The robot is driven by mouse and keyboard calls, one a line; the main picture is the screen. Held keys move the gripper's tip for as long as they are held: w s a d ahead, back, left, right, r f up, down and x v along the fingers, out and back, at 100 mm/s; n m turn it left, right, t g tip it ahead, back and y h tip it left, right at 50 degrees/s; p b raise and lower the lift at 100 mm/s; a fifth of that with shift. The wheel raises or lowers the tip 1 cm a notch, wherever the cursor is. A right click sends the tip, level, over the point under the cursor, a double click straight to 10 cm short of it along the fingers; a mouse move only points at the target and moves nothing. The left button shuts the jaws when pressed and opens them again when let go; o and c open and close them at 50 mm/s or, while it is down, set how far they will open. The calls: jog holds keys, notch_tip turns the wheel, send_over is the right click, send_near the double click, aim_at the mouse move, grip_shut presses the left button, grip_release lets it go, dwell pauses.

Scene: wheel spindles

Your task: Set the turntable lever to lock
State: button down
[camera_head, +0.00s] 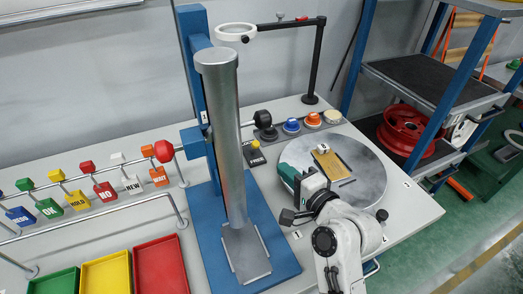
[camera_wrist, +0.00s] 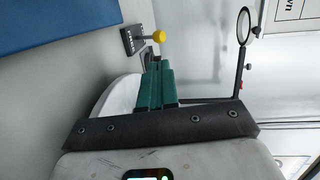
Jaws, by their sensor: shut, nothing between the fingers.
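The turntable lever is a small dark block (camera_head: 257,157) with a yellow knob (camera_head: 255,144), beside the grey round turntable (camera_head: 368,190) on the bench. Lettering on the block seems to read FREE, but it is too small to be sure. In the wrist view the yellow knob (camera_wrist: 159,37) stands out to the right of its dark base (camera_wrist: 131,39). My gripper (camera_head: 285,171) reaches over the turntable's left part with teal fingers shut and empty. In the wrist view the fingers (camera_wrist: 157,64) point toward the lever, with a gap between tips and knob.
A brown plate (camera_head: 348,166) lies on the turntable. A thick steel column (camera_head: 228,150) on a blue base (camera_head: 205,235) stands left of the lever. Several coloured buttons (camera_head: 291,126) and a magnifier on a black stand (camera_head: 317,60) are behind. Red wheel (camera_head: 407,130) is on the right shelf.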

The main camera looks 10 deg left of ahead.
aim_at(257, 145)
jog(key=x, duration=1)
jog(key=shift+p, duration=0.3)
jog(key=shift+w, duration=0.1)
jog(key=shift+r+p, duration=0.2)
jog(key=shift+p, duration=0.25)
jog(key=shift+w+g+h+p, duration=0.1)
jog(key=shift+g+h+p, duration=0.2)
